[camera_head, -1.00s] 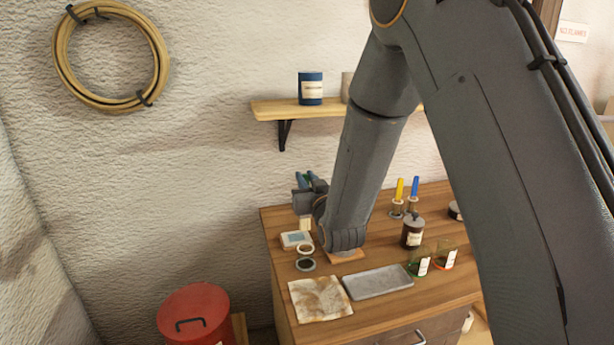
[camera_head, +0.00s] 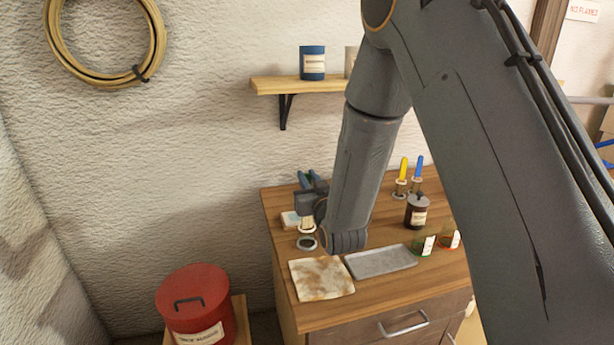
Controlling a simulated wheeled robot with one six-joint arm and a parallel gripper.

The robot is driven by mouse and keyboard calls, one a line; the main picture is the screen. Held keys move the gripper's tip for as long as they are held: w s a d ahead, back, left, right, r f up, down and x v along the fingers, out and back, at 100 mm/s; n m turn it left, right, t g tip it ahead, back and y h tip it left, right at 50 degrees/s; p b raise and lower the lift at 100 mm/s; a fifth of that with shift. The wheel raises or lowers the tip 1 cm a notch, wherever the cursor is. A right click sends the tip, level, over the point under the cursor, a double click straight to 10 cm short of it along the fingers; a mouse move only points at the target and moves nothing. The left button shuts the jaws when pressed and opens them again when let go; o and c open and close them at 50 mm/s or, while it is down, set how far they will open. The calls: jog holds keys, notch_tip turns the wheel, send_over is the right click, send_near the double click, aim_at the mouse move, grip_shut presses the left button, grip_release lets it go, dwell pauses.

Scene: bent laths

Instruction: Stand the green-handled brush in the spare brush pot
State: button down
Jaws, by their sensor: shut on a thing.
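My gripper (camera_head: 308,203) is over the back left of the wooden cabinet top, partly hidden by my own arm. It is shut on what appears to be the green-handled brush (camera_head: 303,179); the handle shows above the jaws and a pale lower end (camera_head: 306,224) below them. A small round pot (camera_head: 306,243) stands just in front of this lower end. A second pot behind it is mostly covered by the brush end. I cannot tell whether the brush end is inside that pot or only above it.
A yellow brush (camera_head: 403,169) and a blue brush (camera_head: 418,168) stand in holders at the back. A dark jar (camera_head: 416,212), small glass jars (camera_head: 423,243), a metal tray (camera_head: 381,261), a stained cloth (camera_head: 322,278) and a pale box (camera_head: 290,220) are nearby. A shelf (camera_head: 300,86) is above.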

jog(key=shift+f+b, duration=1.15)
jog(key=shift+f, duration=0.55)
jog(key=c, duration=1.6)
grip_release()
jog(key=shift+b+v, duration=1.2)
jog(key=shift+v, duration=2.75)
